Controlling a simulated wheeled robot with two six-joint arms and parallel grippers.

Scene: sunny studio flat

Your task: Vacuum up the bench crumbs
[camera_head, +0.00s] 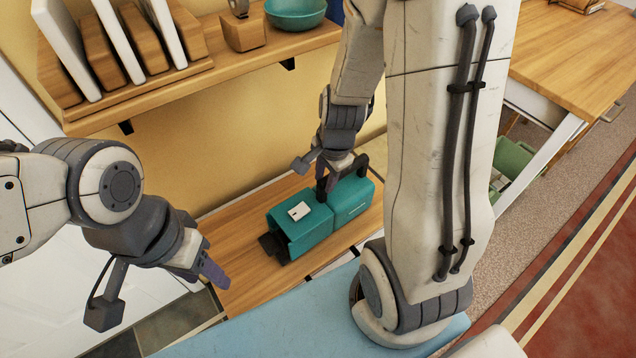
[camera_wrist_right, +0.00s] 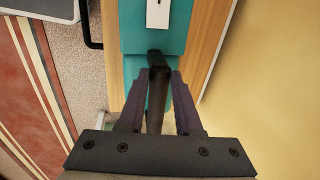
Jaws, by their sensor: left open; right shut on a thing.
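A teal handheld vacuum (camera_head: 310,232) with a dark nozzle (camera_head: 271,246) and a white switch panel lies on the wooden bench (camera_head: 232,240). My right gripper (camera_head: 330,190) is shut on the vacuum's dark handle at its far right end. In the right wrist view, the right gripper's fingers (camera_wrist_right: 158,90) close around the black handle, with the teal body (camera_wrist_right: 130,40) beyond. My left gripper (camera_head: 205,272) is empty and open near the bench's left end, apart from the vacuum. No crumbs can be made out on the bench.
A wall shelf (camera_head: 200,75) with upright boards, a wooden block and a teal bowl (camera_head: 295,12) hangs above the bench. A light blue surface (camera_head: 280,325) lies in front. A wooden table (camera_head: 575,60) and a green chair (camera_head: 512,158) stand at right.

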